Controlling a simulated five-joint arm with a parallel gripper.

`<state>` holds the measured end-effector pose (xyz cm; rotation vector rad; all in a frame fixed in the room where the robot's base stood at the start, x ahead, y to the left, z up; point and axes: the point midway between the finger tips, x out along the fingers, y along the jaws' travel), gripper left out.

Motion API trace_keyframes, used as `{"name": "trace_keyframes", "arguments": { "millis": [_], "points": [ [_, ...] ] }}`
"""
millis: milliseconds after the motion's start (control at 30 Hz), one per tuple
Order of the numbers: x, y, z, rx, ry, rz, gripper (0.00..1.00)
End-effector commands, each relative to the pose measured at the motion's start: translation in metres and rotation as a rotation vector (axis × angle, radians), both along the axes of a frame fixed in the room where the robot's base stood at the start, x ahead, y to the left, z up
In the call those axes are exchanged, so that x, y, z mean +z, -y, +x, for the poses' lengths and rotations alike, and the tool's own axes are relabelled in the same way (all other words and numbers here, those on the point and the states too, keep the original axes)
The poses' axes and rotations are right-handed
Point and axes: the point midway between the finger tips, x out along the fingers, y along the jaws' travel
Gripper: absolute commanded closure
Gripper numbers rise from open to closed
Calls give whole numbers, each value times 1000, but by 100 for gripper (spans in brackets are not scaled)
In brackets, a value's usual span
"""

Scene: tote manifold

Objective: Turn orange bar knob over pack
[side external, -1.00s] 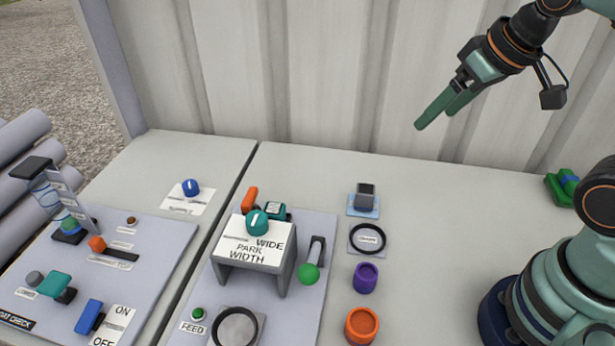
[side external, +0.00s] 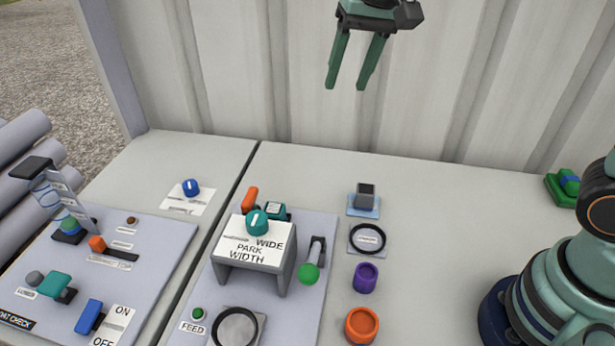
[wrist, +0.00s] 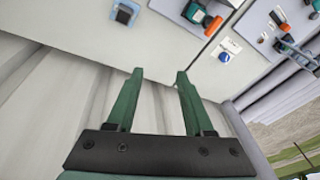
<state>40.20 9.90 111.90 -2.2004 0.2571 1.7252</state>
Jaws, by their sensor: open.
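An orange bar knob (side external: 250,199) stands on the right grey panel, behind the PARK WIDTH stand (side external: 284,272), which may hide part of its base. It also shows in the wrist view as an orange bar (wrist: 213,25) beside a teal part. I cannot read a "pack" label near it. My gripper (side external: 346,88) is open and empty, high in front of the corrugated wall, fingers pointing down. It is well above and to the right of the orange bar knob. In the wrist view its two green fingers (wrist: 160,75) are apart with nothing between them.
A teal knob (side external: 257,222) tops the stand, and a green-ended lever (side external: 309,273) is at its right. A grey block on a blue base (side external: 363,199), a black ring (side external: 367,238), a purple cup (side external: 365,278) and an orange cup (side external: 362,326) stand further right.

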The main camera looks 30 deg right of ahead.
Motion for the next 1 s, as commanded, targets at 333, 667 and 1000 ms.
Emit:
{"name": "trace_keyframes", "arguments": {
  "millis": [333, 667, 1000],
  "points": [
    [-41, -93, 56, -219, -162, 19, 48],
    [-90, -159, 69, -390, -253, -5, 48],
    [-116, -167, 69, -417, -265, -11, 48]
  ]
}}
